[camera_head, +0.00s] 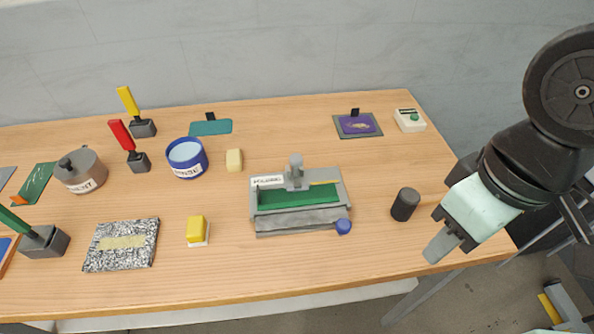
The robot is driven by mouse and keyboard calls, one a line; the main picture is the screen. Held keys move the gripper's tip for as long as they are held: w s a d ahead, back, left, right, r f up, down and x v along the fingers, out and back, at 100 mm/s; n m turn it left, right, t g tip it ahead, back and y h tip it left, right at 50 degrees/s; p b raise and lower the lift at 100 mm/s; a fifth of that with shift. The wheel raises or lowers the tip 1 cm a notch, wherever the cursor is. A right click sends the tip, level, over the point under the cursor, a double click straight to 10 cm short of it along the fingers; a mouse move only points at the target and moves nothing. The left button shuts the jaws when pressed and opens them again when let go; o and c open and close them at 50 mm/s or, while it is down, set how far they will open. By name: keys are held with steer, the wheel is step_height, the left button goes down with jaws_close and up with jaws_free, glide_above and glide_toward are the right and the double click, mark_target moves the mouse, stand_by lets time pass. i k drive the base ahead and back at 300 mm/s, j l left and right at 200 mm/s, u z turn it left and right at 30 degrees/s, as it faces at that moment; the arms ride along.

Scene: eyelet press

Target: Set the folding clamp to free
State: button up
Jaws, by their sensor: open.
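The grey press-like fixture, which seems to be the folding clamp (255,212), sits at the middle of the table. It has a green bed (290,198), a small white label at its back left and a yellow strip at its back right. A grey upright with a rounded top (295,172) stands at its back middle. A grey bar with a blue knob (343,227) lies along its front edge. The label is too small to read surely. My gripper (442,247) is to the right, over the table's front right edge, apart from the fixture and empty.
A black cylinder (405,204) stands between the fixture and my gripper. A yellow block (196,228) on a white base is left of the fixture. A blue round tub (186,160) and a grey pot (80,172) stand farther left. The wooden table (400,145) is bare behind the cylinder.

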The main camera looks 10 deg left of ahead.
mark_target(295, 158)
steer(key=j, duration=1.45)
steer(key=i, duration=0.05)
